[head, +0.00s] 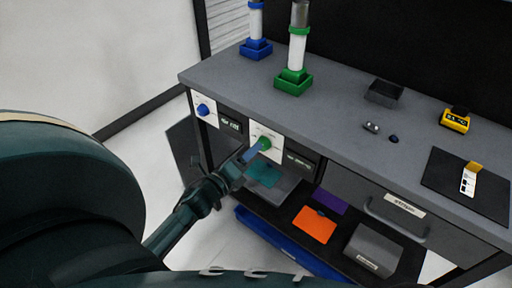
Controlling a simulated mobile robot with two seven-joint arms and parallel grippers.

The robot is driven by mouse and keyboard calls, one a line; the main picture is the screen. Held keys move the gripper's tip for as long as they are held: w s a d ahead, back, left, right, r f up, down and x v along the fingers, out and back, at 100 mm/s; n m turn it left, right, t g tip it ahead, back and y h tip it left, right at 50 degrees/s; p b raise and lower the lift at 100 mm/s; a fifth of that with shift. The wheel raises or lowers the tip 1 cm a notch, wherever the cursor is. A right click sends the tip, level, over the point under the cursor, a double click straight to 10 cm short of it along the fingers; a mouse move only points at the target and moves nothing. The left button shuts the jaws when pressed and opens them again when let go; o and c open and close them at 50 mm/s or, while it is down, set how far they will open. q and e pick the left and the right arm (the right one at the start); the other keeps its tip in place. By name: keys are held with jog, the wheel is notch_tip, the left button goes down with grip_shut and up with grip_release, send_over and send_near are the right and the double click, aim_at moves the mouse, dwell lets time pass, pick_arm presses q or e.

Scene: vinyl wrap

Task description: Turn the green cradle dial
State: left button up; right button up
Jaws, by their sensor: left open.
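The green dial (265,143) sits on a white panel on the front of the grey workbench. My left gripper (254,151) is at the dial, its fingers reaching up to it from the lower left. The gripper is open; whether the fingers touch the dial cannot be told. The green cradle (293,83) stands on the bench top above the panel and holds a white roll with a green collar upright. My right gripper does not show.
A blue dial (203,109) is on a panel to the left, below a blue cradle (256,49). A dark tray (384,91), yellow device (455,119) and black mat (454,189) are on the bench. A lower shelf holds an orange sheet (314,225) and grey box (372,250).

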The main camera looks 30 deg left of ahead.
pick_arm(q)
jog(key=w, duration=0.3)
jog(key=shift+w+d, duration=0.15)
jog(key=c, duration=1)
